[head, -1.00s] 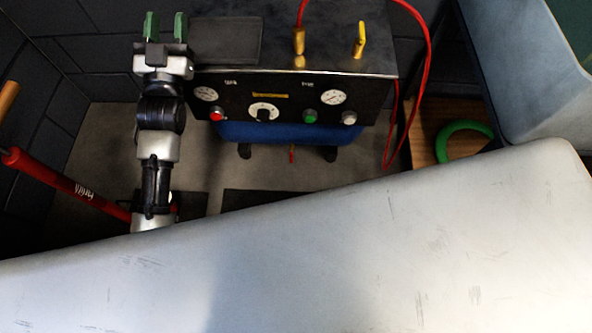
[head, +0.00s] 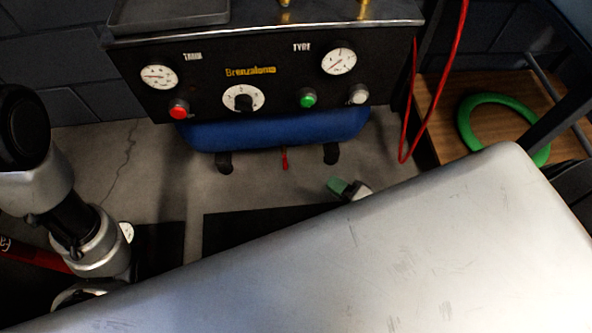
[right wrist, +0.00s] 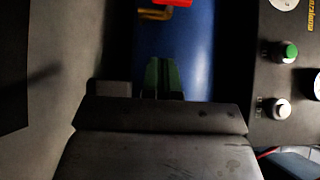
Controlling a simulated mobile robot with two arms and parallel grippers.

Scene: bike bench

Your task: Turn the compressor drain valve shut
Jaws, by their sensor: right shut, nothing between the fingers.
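The compressor has a black front panel (head: 205,95) over a blue tank (head: 270,132). Its drain valve (head: 285,160) shows as a small red lever pointing down below the middle of the tank. In the right wrist view the red lever (right wrist: 172,2) is cut off by the top edge, with a brass part beside it. My right gripper (head: 338,185) is low and to the right of the valve, apart from it. Its green fingers (right wrist: 163,75) are together and empty, pointing toward the tank, short of the lever. My left arm shows at the left; its gripper is out of view.
The panel carries gauges, a dial (head: 243,98), a red button (head: 179,109) and a green button (head: 308,98). A red hose (head: 407,140) hangs at the right. A green ring (head: 466,125) lies on a wooden surface. Concrete floor lies open below the tank.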

